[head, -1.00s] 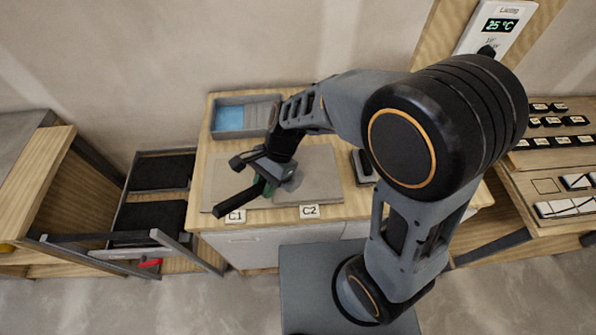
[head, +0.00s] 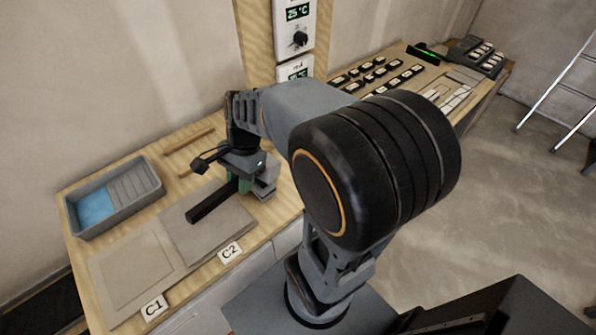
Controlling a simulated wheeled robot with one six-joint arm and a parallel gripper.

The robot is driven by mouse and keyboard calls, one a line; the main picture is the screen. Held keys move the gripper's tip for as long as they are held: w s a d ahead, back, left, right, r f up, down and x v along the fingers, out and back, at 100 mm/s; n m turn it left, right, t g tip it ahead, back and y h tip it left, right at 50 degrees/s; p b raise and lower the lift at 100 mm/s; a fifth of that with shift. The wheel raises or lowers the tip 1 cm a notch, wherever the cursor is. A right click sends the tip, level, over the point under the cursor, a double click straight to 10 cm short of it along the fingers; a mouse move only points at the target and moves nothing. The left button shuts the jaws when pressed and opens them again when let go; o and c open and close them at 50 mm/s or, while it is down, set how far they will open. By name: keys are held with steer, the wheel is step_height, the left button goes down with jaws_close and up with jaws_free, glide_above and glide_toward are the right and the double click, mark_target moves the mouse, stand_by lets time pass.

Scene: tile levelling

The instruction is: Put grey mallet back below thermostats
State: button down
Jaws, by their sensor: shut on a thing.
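My gripper (head: 245,182) is shut on the grey mallet. The mallet's dark handle (head: 208,206) sticks out toward the lower left, over the C2 slab. Its grey head (head: 266,180) appears on the right side of the jaws, partly hidden. The mallet seems held above the bench, but the exact height is hard to tell. Two thermostats are stacked on a wooden panel at the back: the upper one (head: 296,22) reads 25 °C, the lower one (head: 294,71) is partly hidden by my arm. The bench area below them is mostly hidden behind my arm.
Grey slabs lie at C1 (head: 118,273) and C2 (head: 215,241) on the wooden bench. A grey tray (head: 148,208) with a blue part is at the back left. Wooden strips (head: 189,141) lie near the wall. A side bench (head: 405,62) with labelled blocks stands at the right; a ladder is beyond.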

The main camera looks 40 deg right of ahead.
steer(key=s+d+f+n+h+b, duration=0.1)
steer(key=s+d+f+h, duration=0.1)
steer(key=s+d, duration=0.9)
steer(key=b, duration=0.2)
glide_above(290, 187)
steer(key=shift+t+h, duration=0.4)
step_height(290, 187, down, 9)
steer(key=shift+s+f, duration=0.15)
steer(key=shift+f, duration=0.05)
steer(key=f+b, duration=0.2)
steer(key=f, duration=0.1)
steer(key=shift+w+d+f, duration=0.15)
steer(key=shift+w, duration=0.2)
steer(key=shift+f+b, duration=0.3)
steer(key=shift+b, duration=0.2)
steer(key=shift+f, duration=0.15)
steer(key=c, duration=1)
jaws_free()
steer(key=shift+o, duration=0.2)
